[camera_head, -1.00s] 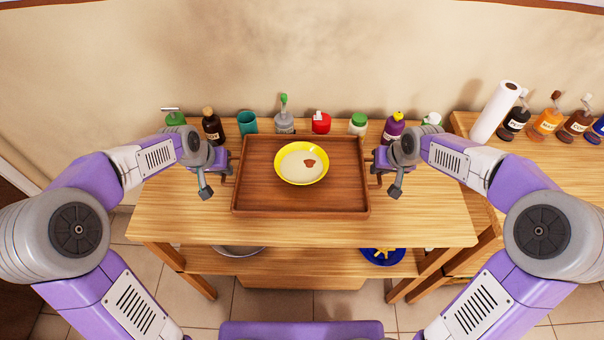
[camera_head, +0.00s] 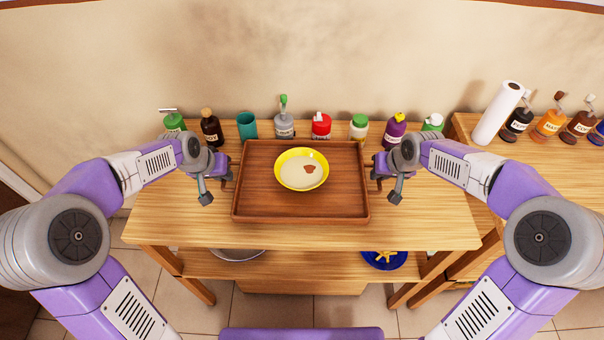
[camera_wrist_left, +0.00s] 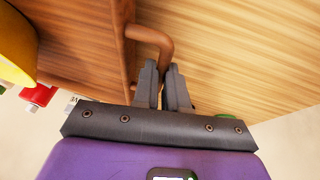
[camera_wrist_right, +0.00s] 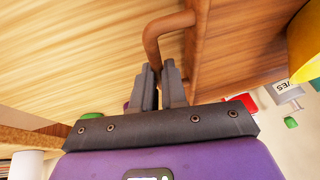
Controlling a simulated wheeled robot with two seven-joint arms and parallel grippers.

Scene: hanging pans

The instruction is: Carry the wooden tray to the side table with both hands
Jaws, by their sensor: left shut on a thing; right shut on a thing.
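The brown wooden tray (camera_head: 300,205) is level at the middle of the wooden table and holds a yellow bowl (camera_head: 283,183) with pale contents and a reddish-brown piece. My left gripper (camera_head: 229,168) is at the tray's left side; in the left wrist view its fingers (camera_wrist_left: 165,75) are shut on the curved wooden handle (camera_wrist_left: 152,36). My right gripper (camera_head: 374,168) is at the right side; in the right wrist view its fingers (camera_wrist_right: 157,78) are shut on the other handle (camera_wrist_right: 160,30). I cannot tell whether the tray's underside touches the table. The side table (camera_head: 545,165) stands at the right.
Several bottles and a teal cup (camera_head: 247,126) line the table's back edge, behind the tray. A paper towel roll (camera_head: 497,113) and several bottles stand along the side table's back; its front is clear. A blue plate (camera_head: 385,261) sits on the lower shelf.

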